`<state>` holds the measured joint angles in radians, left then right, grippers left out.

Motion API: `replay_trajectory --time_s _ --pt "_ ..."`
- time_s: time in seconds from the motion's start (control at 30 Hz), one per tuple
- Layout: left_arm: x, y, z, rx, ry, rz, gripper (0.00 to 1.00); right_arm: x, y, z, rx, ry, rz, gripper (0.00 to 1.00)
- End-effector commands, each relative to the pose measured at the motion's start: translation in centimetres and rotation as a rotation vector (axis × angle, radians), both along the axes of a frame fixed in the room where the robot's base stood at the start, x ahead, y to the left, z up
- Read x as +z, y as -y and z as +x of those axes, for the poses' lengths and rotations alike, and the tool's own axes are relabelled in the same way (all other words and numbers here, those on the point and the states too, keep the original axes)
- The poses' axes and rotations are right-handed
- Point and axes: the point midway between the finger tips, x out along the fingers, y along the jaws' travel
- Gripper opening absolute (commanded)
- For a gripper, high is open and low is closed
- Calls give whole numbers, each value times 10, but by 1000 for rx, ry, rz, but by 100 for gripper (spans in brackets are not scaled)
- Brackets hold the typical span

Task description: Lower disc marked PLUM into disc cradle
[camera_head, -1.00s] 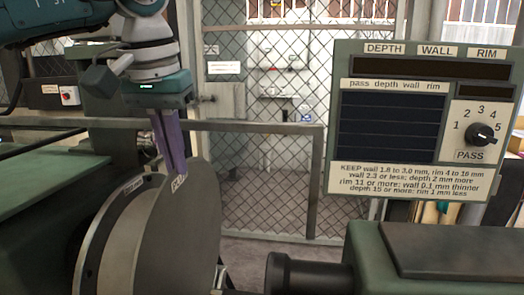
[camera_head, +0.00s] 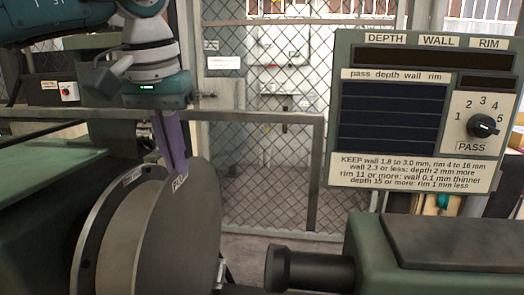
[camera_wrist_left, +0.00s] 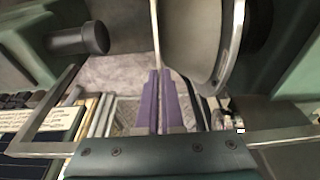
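The thin dark grey disc (camera_head: 200,230) stands on edge. Its slanted white label (camera_head: 180,183) shows only a few letters and seems to read PLUM. My left gripper (camera_head: 176,165) has its purple fingers pointing down, shut on the disc's top edge. In the left wrist view the fingers (camera_wrist_left: 160,100) meet the disc, seen edge-on as a thin pale strip (camera_wrist_left: 156,35). The disc's lower edge is out of sight. A small metal part (camera_head: 221,271) shows beside its lower right; I cannot tell whether it is the cradle. My right gripper is not in view.
A round metal form (camera_head: 122,245) sits close on the disc's left. A dark tailstock (camera_head: 305,268) points at it from the right with a gap between. A display panel (camera_head: 415,110) stands at the right. Mesh fence (camera_head: 265,165) and a rail are behind.

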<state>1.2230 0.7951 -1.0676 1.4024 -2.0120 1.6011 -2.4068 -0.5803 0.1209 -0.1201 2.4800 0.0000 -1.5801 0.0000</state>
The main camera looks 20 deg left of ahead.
Motion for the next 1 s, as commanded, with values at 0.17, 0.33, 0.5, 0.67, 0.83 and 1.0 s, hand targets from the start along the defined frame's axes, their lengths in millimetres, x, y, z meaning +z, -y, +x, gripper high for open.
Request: replay_trajectory --time_s 0.17,0.33,0.5,0.67,0.83,1.0 --pt "-5 0 1 0 3 0 0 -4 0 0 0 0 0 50" --pt "-9 0 0 0 2 0 0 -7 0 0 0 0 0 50" --pt "-10 0 0 0 2 0 0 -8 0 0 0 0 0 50" --pt "-10 0 0 0 2 0 6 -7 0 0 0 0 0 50" --pt "-10 0 0 0 2 0 25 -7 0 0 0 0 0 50" --pt "-10 0 0 0 1 0 39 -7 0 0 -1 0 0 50"
